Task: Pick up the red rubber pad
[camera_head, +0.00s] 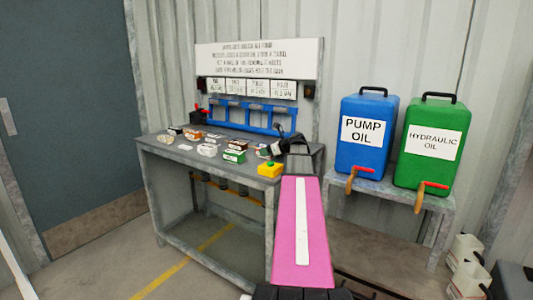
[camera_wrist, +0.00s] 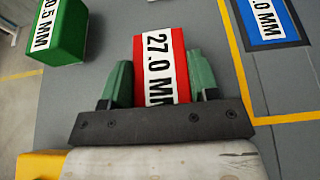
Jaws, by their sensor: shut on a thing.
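The red rubber pad (camera_wrist: 178,58) with a white label reading "27.0 MM" is in the wrist view, between the two green fingers of my gripper (camera_wrist: 158,72). The fingers are shut on its left and right sides. The pad's near end is hidden by the dark gripper body.
A green block (camera_wrist: 70,35) lies left of the pad, and a blue one (camera_wrist: 262,20) inside a yellow outline lies right. A blue pump oil can (camera_head: 367,110) and a green hydraulic oil can (camera_head: 425,180) stand on a side stand.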

